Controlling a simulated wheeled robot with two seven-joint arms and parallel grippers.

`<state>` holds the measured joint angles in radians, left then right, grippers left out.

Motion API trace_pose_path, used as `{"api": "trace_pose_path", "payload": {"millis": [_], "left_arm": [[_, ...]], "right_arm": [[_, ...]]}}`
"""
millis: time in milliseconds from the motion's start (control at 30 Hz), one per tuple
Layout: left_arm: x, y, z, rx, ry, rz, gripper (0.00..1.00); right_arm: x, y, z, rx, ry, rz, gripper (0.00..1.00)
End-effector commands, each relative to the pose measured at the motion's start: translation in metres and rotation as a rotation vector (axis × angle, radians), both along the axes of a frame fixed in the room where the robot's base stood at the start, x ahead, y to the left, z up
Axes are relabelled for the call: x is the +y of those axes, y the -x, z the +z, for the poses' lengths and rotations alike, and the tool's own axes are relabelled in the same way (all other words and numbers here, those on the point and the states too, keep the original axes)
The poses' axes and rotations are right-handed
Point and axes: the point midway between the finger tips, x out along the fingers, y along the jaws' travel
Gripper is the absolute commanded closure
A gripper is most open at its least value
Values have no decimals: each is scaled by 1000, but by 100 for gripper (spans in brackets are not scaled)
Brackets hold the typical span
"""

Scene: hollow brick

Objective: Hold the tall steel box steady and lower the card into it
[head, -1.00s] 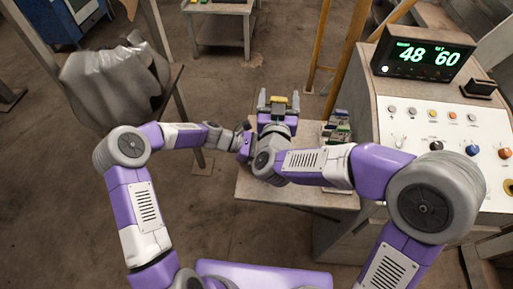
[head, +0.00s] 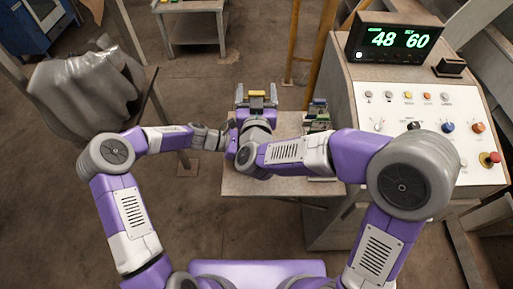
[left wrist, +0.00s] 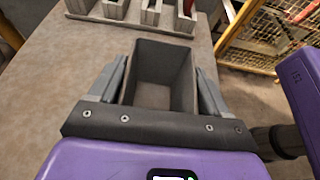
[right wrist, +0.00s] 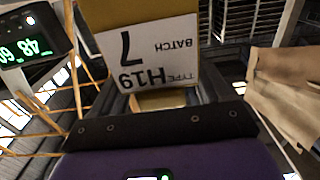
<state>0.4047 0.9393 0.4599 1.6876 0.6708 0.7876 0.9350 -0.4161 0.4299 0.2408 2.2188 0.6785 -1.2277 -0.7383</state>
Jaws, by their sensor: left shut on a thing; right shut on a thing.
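The card (right wrist: 150,50) carries a white label reading TYPE H19 BATCH 7, upside down in the right wrist view, on a yellow-brown body. My right gripper (right wrist: 158,98) is shut on it. In the head view only a small yellow part of the card (head: 257,93) shows between the fingers of my right gripper (head: 257,100). The tall steel box (left wrist: 165,58) is dark grey, open at the top and looks empty inside. My left gripper (left wrist: 158,86) is shut on its two sides. In the head view, my arms hide the box and left fingertips.
The bench (head: 240,185) lies below my grippers. A rack with several compartments (left wrist: 150,14), one holding something red, stands beyond the box. A control console (head: 425,100) with a display reading 48 60 stands at right. A grey covered object (head: 75,95) stands at left.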

Motion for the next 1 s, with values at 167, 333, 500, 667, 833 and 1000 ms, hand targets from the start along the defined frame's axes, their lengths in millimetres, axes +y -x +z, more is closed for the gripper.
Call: {"api": "trace_pose_path", "payload": {"millis": [167,333,500,667,833,1000], "left_arm": [[0,0,0,0,0,1,69],[0,0,0,0,0,1,69],[0,0,0,0,0,1,69],[0,0,0,0,0,1,69],[0,0,0,0,0,0,69],[0,0,0,0,0,0,69]], "right_arm": [[1,1,-32,10,7,-2,52],[1,4,-61,6,6,0,52],[0,5,-73,4,5,-2,52],[0,5,-86,4,4,-2,52],[0,5,-97,4,4,-3,52],[0,5,-101,2,2,-2,52]]}}
